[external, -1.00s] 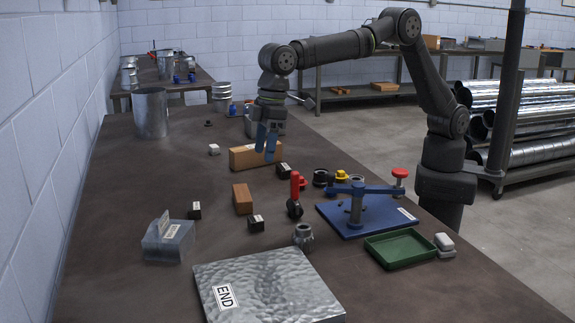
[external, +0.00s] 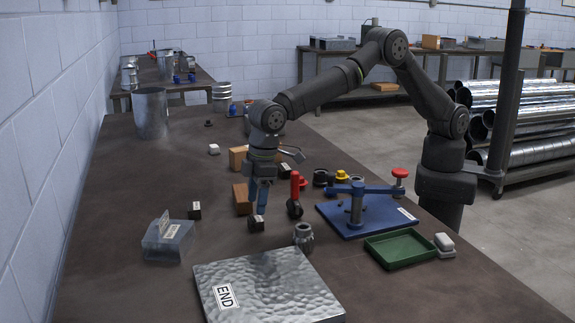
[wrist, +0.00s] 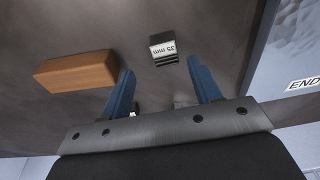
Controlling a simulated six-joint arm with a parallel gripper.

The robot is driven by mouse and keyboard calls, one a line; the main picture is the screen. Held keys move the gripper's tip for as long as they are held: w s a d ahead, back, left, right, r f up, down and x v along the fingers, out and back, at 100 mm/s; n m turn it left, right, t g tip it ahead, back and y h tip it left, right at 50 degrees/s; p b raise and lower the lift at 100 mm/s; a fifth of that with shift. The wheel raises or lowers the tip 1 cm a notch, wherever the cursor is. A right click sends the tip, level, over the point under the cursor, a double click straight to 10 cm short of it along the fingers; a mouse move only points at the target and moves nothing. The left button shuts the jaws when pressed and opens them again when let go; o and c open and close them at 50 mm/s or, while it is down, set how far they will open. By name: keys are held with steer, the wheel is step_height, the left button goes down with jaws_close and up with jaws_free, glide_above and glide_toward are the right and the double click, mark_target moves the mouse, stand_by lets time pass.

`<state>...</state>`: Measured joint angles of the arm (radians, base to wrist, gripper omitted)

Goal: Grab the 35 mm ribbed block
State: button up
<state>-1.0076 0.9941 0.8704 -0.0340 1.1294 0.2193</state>
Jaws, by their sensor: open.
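The 35 mm ribbed block (wrist: 164,48) is a small black block with a white label reading "35 mm" and dark ribs on one side. In the wrist view it lies on the table just beyond and between my fingertips. In the external view the block (external: 257,223) is right at the lower end of my gripper (external: 261,205), partly behind or beside the fingers. My gripper (wrist: 160,68) is open, with its two blue fingers apart and nothing between them. I cannot tell the exact height of the fingertips above the table.
A wooden block (wrist: 77,72) lies left of my fingers in the wrist view. Two other small black blocks (external: 194,210) (external: 285,171) stand nearby. A red-handled tool (external: 295,194) is close on the right. The metal END plate (external: 265,287) lies in front.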

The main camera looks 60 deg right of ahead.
mark_target(256, 219)
steer(key=f, duration=0.3)
steer(key=a+f, duration=0.1)
steer(key=f, duration=0.1)
steer(key=c, duration=1.1)
steer(key=shift+r, duration=0.1)
steer(key=shift+c, duration=0.4)
steer(key=shift+r, duration=0.1)
